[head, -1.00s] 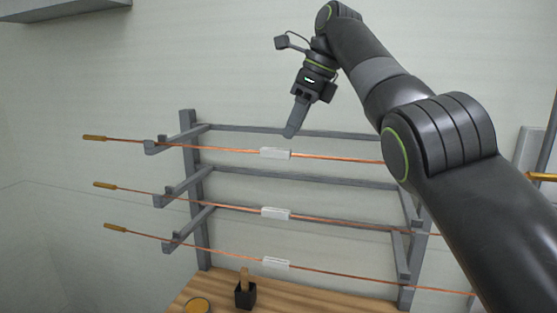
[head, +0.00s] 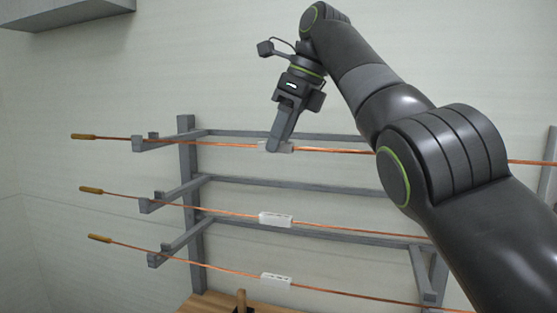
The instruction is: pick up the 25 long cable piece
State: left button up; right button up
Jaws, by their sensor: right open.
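Three long copper cable pieces lie across the arms of a grey wall rack, each with a brass-coloured end at the left and a white tag in the middle. They are the top cable (head: 225,144), the middle cable (head: 225,211) and the bottom cable (head: 225,269). The tag writing is too small to read, so I cannot tell which is the 25 piece. My right gripper (head: 275,146) is open and points down at the top cable's tag, partly hiding it. I cannot tell whether it touches. My left gripper is not in view.
The grey rack (head: 188,160) has a left upright and several cable-bearing arms. A grey box-like shelf (head: 70,12) hangs at the upper left.

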jog(key=shift+s+a, duration=0.1)
jog(key=shift+c, duration=0.3)
grip_shut()
jog(key=shift+r, duration=0.1)
